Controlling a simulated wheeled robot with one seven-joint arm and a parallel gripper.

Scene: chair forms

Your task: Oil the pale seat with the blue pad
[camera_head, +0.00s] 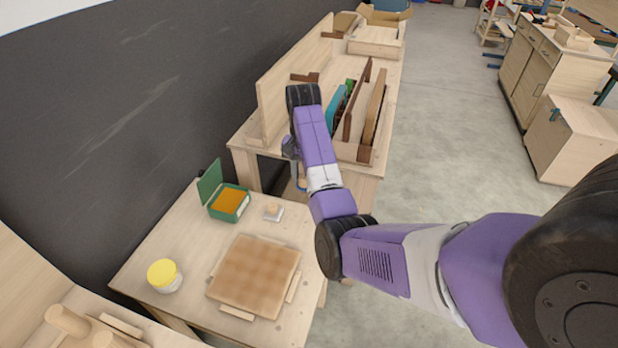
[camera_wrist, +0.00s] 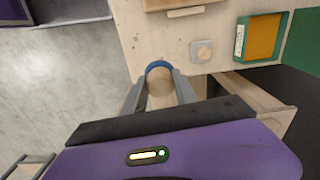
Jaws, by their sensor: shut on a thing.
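The seat (camera_head: 253,274), a square board with blotchy tan-brown patches, lies flat on the near bench. Its edge shows at the top of the wrist view (camera_wrist: 172,4). My gripper (camera_wrist: 161,90) is shut on the blue pad (camera_wrist: 158,64), which has a round wooden body between the fingers and a blue rim. In the head view my gripper (camera_head: 298,176) hangs past the bench's far edge, apart from the seat, and the pad is mostly hidden there.
On the near bench stand a yellow-lidded jar (camera_head: 164,275), an open green box with orange inside (camera_head: 229,202), and a pale pad with a wooden knob (camera_head: 273,212). Strips (camera_head: 237,312) lie under the seat. A farther bench (camera_head: 370,168) holds upright boards.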

